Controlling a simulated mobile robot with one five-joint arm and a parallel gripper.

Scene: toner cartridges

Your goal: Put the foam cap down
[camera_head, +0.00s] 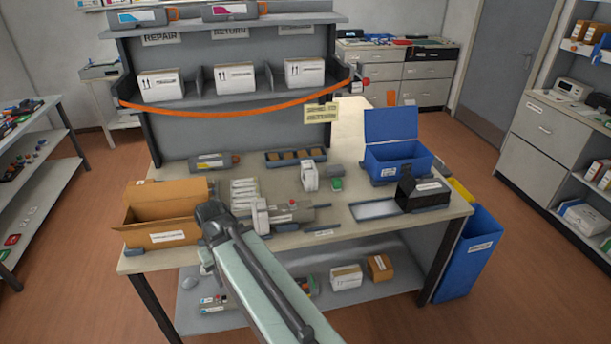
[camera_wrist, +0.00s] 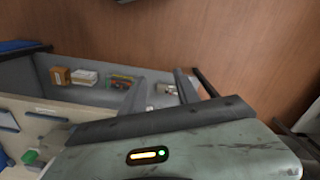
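Two white foam pieces show in the head view, and I cannot tell which one the task means. One white foam cap (camera_head: 260,216) stands at the left end of a grey cartridge (camera_head: 292,213) on the workbench. Another white piece (camera_head: 310,177) stands farther back, beside a small green-topped item (camera_head: 337,184). My arm reaches in from the bottom of the head view, just left of the nearer cap. In the wrist view my gripper (camera_wrist: 161,78) has its two fingers apart, with nothing seen between them; they point toward the lower shelf and floor.
An open cardboard box (camera_head: 165,238) stands at the bench's left. A blue open-lidded box (camera_head: 395,160) and a black box (camera_head: 423,194) stand at the right. A blue bin (camera_head: 468,262) is on the floor. The lower shelf (camera_wrist: 62,93) holds small boxes.

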